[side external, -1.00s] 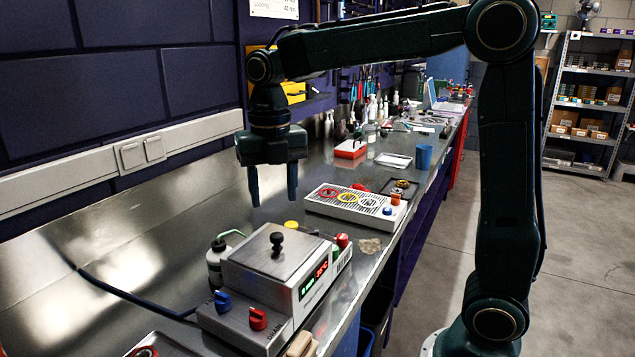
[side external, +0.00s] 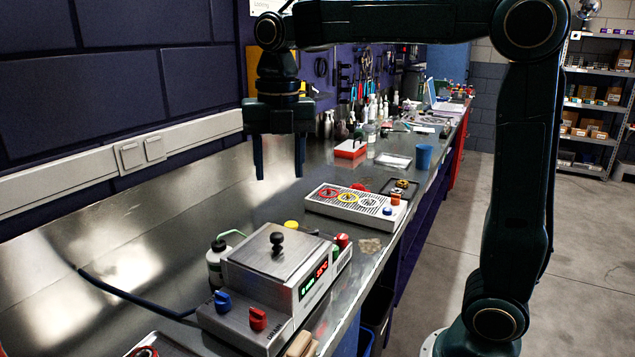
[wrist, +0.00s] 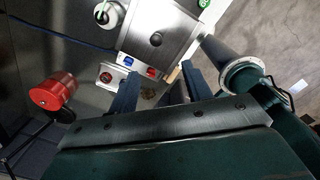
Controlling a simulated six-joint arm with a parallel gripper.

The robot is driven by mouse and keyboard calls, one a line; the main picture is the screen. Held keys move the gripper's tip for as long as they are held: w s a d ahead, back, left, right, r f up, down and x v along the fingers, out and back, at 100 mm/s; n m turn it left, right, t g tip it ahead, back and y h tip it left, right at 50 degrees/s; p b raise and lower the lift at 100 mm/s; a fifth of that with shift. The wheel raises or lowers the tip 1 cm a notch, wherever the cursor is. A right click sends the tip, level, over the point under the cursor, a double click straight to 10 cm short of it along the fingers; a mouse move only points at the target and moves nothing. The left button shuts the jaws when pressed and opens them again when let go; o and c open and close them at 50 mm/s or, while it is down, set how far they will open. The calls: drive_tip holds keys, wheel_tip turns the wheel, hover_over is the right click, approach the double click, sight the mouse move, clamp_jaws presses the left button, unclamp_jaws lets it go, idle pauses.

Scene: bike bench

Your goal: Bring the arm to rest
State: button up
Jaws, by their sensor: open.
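My gripper (side external: 279,160) hangs in the air above the steel workbench (side external: 150,215), fingers pointing down. It is open, with a clear gap between the two fingers and nothing between them. In the side view it is well above the bench top, up and left of the grey tray with coloured rings. In the wrist view, the two blue fingers of my gripper (wrist: 158,92) show apart, with a patch of floor and bench visible around them.
A metal box (side external: 275,270) with a black-knobbed lid, red display and blue and red knobs stands at the front. A white bottle (side external: 217,262) is beside it. A grey tray (side external: 355,205) with rings and a blue cup (side external: 424,157) stand farther back. The left bench is mostly clear.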

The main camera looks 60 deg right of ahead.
drive_tip(key=s+f+m+t, duration=0.2)
drive_tip(key=s+f+m, duration=0.1)
drive_tip(key=s+m, duration=0.6)
drive_tip(key=s+f+m+t, duration=0.3)
drive_tip(key=s+m, duration=0.6)
drive_tip(key=m, duration=0.8)
drive_tip(key=shift+d+f, duration=0.35)
drive_tip(key=shift+f, duration=0.2)
drive_tip(key=shift+s, duration=0.1)
